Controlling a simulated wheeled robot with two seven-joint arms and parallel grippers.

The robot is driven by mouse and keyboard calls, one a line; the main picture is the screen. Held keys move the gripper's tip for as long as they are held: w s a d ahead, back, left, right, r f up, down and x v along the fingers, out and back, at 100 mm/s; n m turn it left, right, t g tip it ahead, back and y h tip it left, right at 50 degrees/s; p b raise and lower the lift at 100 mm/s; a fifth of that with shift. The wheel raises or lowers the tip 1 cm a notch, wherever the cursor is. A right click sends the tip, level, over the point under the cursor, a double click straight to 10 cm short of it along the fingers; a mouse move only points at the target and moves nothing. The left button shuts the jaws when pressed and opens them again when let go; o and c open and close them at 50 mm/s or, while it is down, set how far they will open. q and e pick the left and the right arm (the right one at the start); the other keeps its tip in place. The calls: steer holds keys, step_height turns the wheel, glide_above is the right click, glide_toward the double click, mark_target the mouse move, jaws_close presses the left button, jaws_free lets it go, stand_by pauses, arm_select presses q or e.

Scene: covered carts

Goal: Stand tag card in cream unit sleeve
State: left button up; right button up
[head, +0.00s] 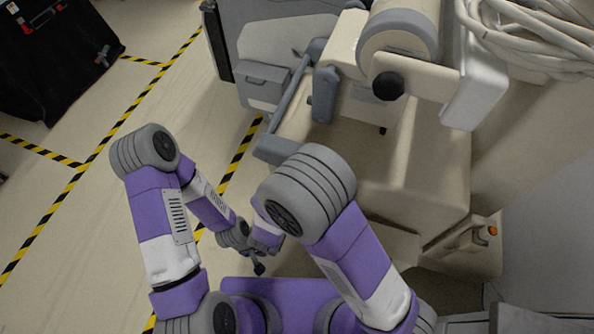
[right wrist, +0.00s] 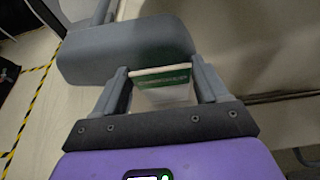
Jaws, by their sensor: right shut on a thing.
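The cream unit (head: 350,150) fills the right middle of the head view, with a large roller and a black knob on top. A grey box-like pocket (head: 265,82) sits on a pale panel at its left; I cannot tell whether this is the sleeve. My right gripper (right wrist: 162,85) is shut on the tag card (right wrist: 162,92), a pale card with a green band, gripped by its side edges. In the head view my right arm's elbow hides that gripper and card. My left gripper (head: 258,267) hangs low near my base, apart from the unit; its jaw opening is unclear.
A grey rounded bar end (right wrist: 125,50) lies just beyond the card in the right wrist view. Coiled pale cable (head: 530,35) hangs at upper right. A black covered cart (head: 55,60) stands far left. Floor with yellow-black tape lies open at left.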

steer(key=shift+s+f+b, duration=0.1)
steer(key=shift+f+b, duration=1.5)
steer(key=shift+f, duration=0.65)
steer(key=o, duration=1.3)
steer(key=shift+o, duration=0.2)
steer(key=p+v, duration=0.2)
steer(key=v, duration=0.5)
steer(key=shift+s+r, duration=0.2)
steer(key=shift+s, duration=0.1)
